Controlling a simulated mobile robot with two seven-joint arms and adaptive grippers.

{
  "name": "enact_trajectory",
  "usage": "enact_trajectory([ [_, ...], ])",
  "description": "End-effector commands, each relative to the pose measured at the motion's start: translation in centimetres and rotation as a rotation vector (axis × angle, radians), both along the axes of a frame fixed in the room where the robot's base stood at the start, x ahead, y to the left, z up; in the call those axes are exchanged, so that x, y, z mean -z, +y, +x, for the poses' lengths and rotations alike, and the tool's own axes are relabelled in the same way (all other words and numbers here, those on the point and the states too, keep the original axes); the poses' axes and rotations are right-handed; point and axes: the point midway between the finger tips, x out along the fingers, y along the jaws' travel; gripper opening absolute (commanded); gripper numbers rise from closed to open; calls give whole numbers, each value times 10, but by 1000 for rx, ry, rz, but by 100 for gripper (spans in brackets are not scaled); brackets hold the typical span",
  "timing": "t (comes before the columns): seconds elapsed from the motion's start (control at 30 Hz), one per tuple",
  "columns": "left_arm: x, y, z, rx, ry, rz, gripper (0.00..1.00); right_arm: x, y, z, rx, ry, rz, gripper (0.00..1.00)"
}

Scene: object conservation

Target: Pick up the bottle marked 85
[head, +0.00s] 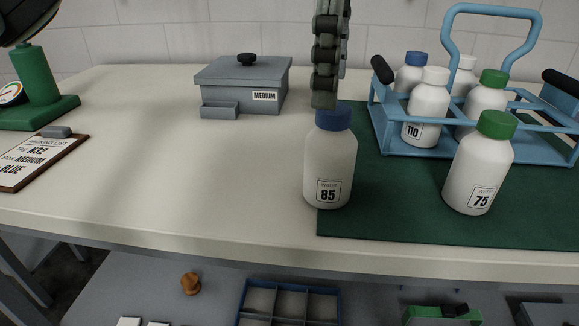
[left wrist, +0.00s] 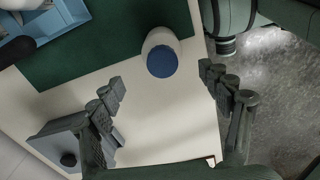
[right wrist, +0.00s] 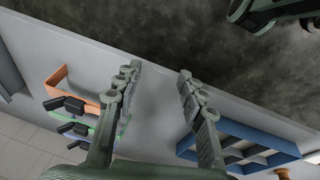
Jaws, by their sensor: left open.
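The bottle marked 85 (head: 330,165) is white with a blue cap and stands upright at the left edge of the green mat. My left gripper (head: 325,100) is above and behind its cap in the head view, pointing down. In the left wrist view the blue cap (left wrist: 162,62) shows beyond and between the spread fingers of the left gripper (left wrist: 163,76). The left gripper is open and empty. My right gripper (right wrist: 160,70) shows in the right wrist view, its fingers apart and nothing between them; it is out of the head view.
A white bottle marked 75 (head: 479,165) with a green cap stands on the green mat (head: 400,215). Behind it, a blue carrier (head: 385,128) holds several bottles, one marked 110 (head: 428,105). A grey box marked MEDIUM (head: 240,85) and a clipboard (head: 42,160) lie left. The table between is clear.

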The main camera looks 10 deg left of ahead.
Motion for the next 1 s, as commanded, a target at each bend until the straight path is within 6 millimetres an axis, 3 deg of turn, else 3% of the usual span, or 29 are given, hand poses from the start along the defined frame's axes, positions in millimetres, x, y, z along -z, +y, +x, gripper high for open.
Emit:
enact_trajectory([
  [0.27,28,-1,-2,5,0,1,78,0,0,-1,0,1,0,40],
  [0.6,73,-3,-6,2,0,-1,78,19,-3,-10,-11,18,-8,40],
  [0.87,77,-3,-5,1,-1,-1,78,20,-3,-10,-12,18,-9,40],
  [1.0,77,-3,-5,1,-1,-1,63,20,-3,-10,-12,18,-9,40],
])
